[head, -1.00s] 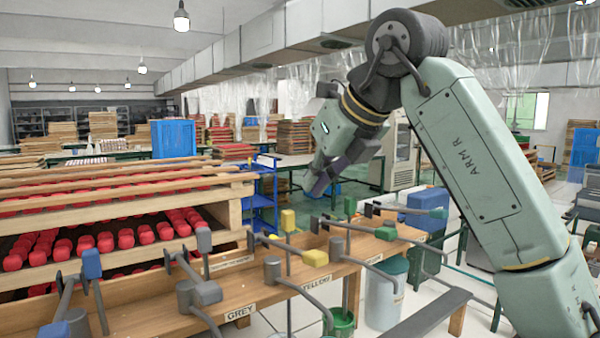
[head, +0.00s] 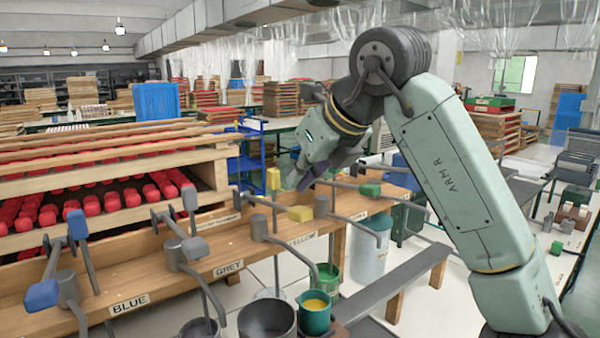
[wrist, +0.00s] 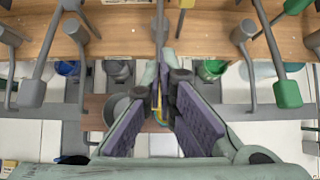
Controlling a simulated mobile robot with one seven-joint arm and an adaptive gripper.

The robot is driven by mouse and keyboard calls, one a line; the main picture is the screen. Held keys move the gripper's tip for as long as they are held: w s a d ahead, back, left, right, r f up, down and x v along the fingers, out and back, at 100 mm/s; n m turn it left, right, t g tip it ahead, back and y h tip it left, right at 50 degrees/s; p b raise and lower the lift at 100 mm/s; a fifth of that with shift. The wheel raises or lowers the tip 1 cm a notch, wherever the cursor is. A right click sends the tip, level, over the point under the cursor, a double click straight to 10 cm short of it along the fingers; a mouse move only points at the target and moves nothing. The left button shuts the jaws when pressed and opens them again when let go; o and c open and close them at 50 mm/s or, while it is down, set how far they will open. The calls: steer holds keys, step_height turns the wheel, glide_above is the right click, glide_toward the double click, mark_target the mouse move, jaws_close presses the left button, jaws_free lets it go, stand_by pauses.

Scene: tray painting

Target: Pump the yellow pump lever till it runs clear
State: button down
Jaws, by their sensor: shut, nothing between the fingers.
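The yellow pump lever shows in the head view as a yellow block handle (head: 300,213) on a grey arm above the "YELLOW" label (head: 301,239) on the wooden bench. Another yellow block (head: 273,178) stands higher behind it. My gripper (head: 296,182) is shut and empty, just above the nearer yellow handle; I cannot tell if it touches. In the wrist view my gripper's fingers (wrist: 163,85) meet at the tips, with a thin yellow strip between them that I cannot identify. A green pot (head: 315,316) with yellow paint in it is below the bench front.
The wooden bench (head: 190,267) carries blue (head: 41,295), grey (head: 189,199) and green (head: 370,189) levers close by. Pots, including a dark one (head: 266,320), stand in front. Racks of red pieces (head: 75,210) rise behind left. A grey bench (head: 395,283) lies in front right.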

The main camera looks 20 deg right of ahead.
steer(key=shift+f+b, duration=4.1)
steer(key=shift+f, duration=1.15)
step_height(320, 180, up, 11)
steer(key=p, duration=0.8)
steer(key=shift+f, duration=0.15)
steer(key=shift+f, duration=0.1)
